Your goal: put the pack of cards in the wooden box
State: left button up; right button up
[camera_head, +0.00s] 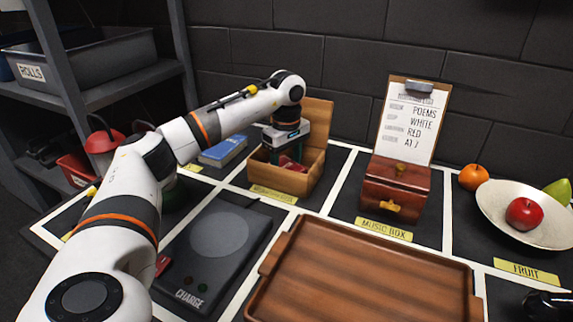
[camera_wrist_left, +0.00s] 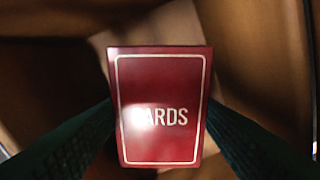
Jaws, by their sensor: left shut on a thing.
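The pack of cards (camera_wrist_left: 160,105) is dark red with a pale border and the word CARDS. It fills the middle of the left wrist view, between the two fingers of my left gripper. The wooden box (camera_head: 305,178) stands open at the back centre, with its lid raised behind. My left gripper (camera_head: 290,155) reaches down into the box and is shut on the pack. The pack shows as a small red patch (camera_head: 288,163) inside the box in the head view. Whether it touches the box floor is hidden.
A brown tray (camera_head: 365,285) lies in front. A red-brown music box (camera_head: 395,185) and a clipboard (camera_head: 411,118) stand right of the box. A fruit bowl (camera_head: 495,212) is at far right. A blue book (camera_head: 223,152) and a dark charge pad (camera_head: 195,270) are on the left.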

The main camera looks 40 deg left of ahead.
aim_at(287, 166)
pick_arm(q)
jog(key=shift+f, duration=0.2)
jog(key=o, duration=0.7)
jog(key=shift+f, duration=0.1)
pick_arm(e)
jog(key=shift+r, duration=0.1)
pick_arm(q)
jog(key=shift+o, duration=0.2)
jog(key=shift+r, duration=0.5)
notch_tip(287, 166, up, 11)
jog(key=p, duration=0.2)
jog(key=shift+r, duration=0.2)
pick_arm(e)
jog(key=s+f, duration=0.4)
jog(key=f, duration=0.1)
jog(key=shift+s+d+f, duration=0.15)
jog(key=shift+s+d, duration=0.05)
jog(key=shift+d, duration=0.15)
